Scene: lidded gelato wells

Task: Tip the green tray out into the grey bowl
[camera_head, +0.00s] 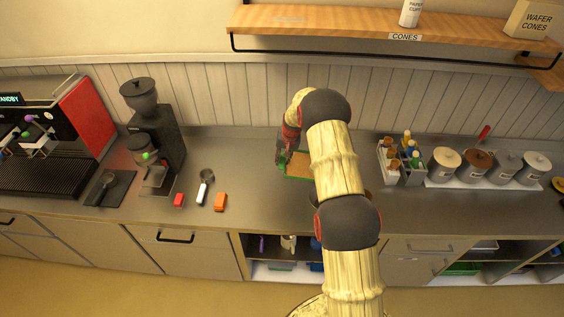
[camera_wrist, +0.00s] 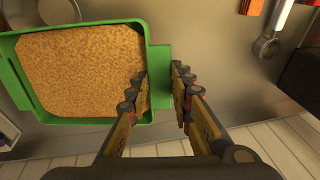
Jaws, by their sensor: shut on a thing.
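The green tray (camera_wrist: 155,26) fills the left of the wrist view and holds a layer of brown, crumb-like filling (camera_wrist: 80,75). My gripper (camera_wrist: 165,75) is shut on the tab at the tray's right side, with one finger over the filling and the other outside. In the head view, a green edge of the tray (camera_head: 281,165) shows beside my arm, above the counter.
Red (camera_head: 179,200) and orange (camera_head: 220,202) blocks and a metal scoop (camera_head: 203,187) lie left on the counter. A coffee grinder (camera_head: 153,125) stands behind them. A shelf (camera_head: 330,25) hangs above.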

